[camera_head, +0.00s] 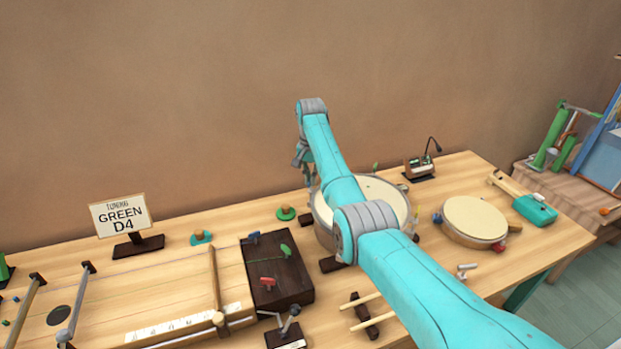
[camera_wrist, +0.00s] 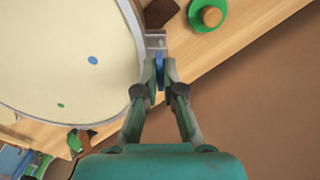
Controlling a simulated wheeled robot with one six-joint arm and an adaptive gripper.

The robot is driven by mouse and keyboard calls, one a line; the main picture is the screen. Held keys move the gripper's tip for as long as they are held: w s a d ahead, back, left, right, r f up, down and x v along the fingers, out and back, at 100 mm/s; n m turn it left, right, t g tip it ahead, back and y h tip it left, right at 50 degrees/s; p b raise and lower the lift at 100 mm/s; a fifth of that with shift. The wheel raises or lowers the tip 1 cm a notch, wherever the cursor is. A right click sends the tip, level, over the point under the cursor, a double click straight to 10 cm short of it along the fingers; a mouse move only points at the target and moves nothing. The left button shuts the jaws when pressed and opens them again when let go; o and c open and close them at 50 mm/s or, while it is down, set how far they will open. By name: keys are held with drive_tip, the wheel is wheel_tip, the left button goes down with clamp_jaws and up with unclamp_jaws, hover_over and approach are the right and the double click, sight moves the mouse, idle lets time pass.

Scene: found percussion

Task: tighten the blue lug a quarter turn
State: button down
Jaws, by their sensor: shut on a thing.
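My gripper (camera_wrist: 160,78) is shut on the blue lug (camera_wrist: 159,70) at the rim of the large drum (camera_wrist: 75,60) in the wrist view. The lug shows as a narrow blue piece between the fingertips, below a grey metal bracket (camera_wrist: 156,41) on the drum's side. The drumhead is cream, with a blue dot and a green dot near the rim. In the head view the large drum (camera_head: 380,195) stands behind my arm, which hides part of it. My gripper (camera_head: 309,180) is at the drum's far left side there, small and partly hidden; the blue lug cannot be made out.
A green disc with a wooden knob (camera_head: 286,213) stands left of the drum. A dark block with coloured keys (camera_head: 280,275) and a string board lie front left. A sign (camera_head: 119,214) reads "GREEN D4". A smaller drum (camera_head: 476,220) and a teal box (camera_head: 535,210) stand right.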

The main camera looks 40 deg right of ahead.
drive_tip(key=shift+m, duration=0.3)
drive_tip(key=c, duration=1.3)
unclamp_jaws()
drive_tip(key=shift+r, duration=0.1)
wheel_tip(320, 180, up, 12)
